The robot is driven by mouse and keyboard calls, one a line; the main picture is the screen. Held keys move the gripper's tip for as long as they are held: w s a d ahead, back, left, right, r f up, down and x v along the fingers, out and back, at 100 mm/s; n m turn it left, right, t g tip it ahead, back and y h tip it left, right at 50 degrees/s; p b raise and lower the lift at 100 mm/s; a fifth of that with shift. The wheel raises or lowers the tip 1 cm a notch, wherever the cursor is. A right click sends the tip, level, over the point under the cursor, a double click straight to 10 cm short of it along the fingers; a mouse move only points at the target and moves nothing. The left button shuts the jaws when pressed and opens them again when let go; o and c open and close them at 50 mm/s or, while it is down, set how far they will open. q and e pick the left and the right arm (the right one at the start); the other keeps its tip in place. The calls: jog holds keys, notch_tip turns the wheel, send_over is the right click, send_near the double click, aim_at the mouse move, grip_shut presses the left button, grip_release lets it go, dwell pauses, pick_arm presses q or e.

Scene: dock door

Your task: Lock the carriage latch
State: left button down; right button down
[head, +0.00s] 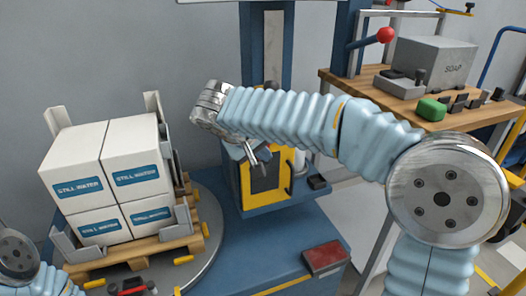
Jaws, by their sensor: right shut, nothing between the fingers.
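The carriage (247,203) is a blue and yellow box low on the blue mast, in the middle of the view. My right arm reaches in from the right and crosses in front of the mast. My right gripper (261,163) points down in front of the carriage's upper part, shut and empty. Whether it touches the carriage I cannot tell. The arm and gripper hide the carriage's top, and I cannot make out the latch for certain. My left gripper is out of view; only part of that arm shows at lower left.
White still-water boxes (77,165) stand on a wooden pallet (140,252) on a round turntable (212,262) at left. A dark red pad (325,258) lies on the blue base. A wooden bench (350,85) with a grey soap box (440,62) and green item (431,109) stands at right.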

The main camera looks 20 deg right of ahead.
jog(key=shift+f+h, duration=0.15)
jog(key=shift+h, duration=0.15)
jog(key=shift+r+p, duration=0.55)
jog(key=shift+r, duration=0.25)
